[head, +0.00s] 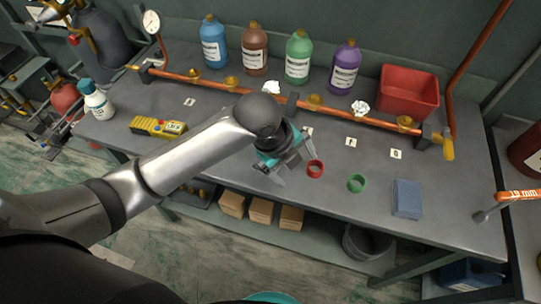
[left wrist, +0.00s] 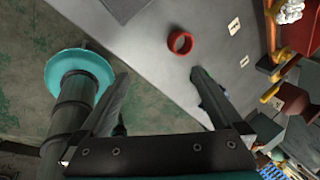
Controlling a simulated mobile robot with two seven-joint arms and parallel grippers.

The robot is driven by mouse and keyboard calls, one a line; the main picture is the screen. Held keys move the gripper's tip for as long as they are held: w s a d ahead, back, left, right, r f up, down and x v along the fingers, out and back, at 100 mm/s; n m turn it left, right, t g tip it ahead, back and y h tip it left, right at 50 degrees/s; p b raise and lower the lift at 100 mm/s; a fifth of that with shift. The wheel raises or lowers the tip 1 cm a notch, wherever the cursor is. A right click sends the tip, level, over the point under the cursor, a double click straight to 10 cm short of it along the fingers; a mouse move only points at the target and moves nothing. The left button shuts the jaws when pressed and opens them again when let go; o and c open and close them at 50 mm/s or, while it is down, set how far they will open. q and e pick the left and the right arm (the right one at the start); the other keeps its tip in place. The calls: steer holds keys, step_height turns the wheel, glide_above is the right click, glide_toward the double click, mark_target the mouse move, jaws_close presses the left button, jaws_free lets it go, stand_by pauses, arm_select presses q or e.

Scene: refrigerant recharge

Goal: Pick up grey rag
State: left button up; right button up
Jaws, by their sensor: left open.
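A blue-grey folded square cloth (head: 407,198), the thing most like the grey rag, lies flat near the front edge at the right of the bench in the head view. My left gripper (head: 291,165) is open and empty over the front part of the bench, well left of the cloth. In the left wrist view my left gripper (left wrist: 160,88) has its two fingers spread apart with nothing between them. My right gripper is not in view.
A red ring (head: 315,169) lies just right of my left gripper, and a green ring (head: 357,183) lies between it and the cloth. A copper pipe (head: 215,83) with valves runs along the bench. A red bin (head: 409,91) stands behind it. A yellow meter (head: 158,126) lies left.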

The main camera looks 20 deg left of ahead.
arm_select(q)
steer(key=w+a+r+m+g+y, duration=0.1)
steer(key=w+a+r+m+y, duration=0.25)
steer(key=a+r+m, duration=0.65)
steer(key=f, duration=0.4)
steer(key=w+d+f+m, duration=0.1)
steer(key=f, duration=0.3)
steer(key=d+f+m+b, duration=0.1)
steer(key=f, duration=0.2)
steer(key=shift+w+f+h, duration=0.25)
steer(key=shift+w+f, duration=0.15)
steer(key=shift+w+d+f+b, duration=0.1)
steer(key=shift+w+f+b, duration=0.1)
steer(key=shift+f, duration=0.75)
steer(key=shift+w+d+f+b, duration=0.1)
steer(key=shift+w+f, duration=0.15)
steer(key=shift+f, duration=0.7)
steer(key=shift+w+d+f+b, duration=0.1)
steer(key=shift+w+f+b, duration=0.1)
steer(key=shift+f, duration=0.75)
steer(key=c, duration=1.2)
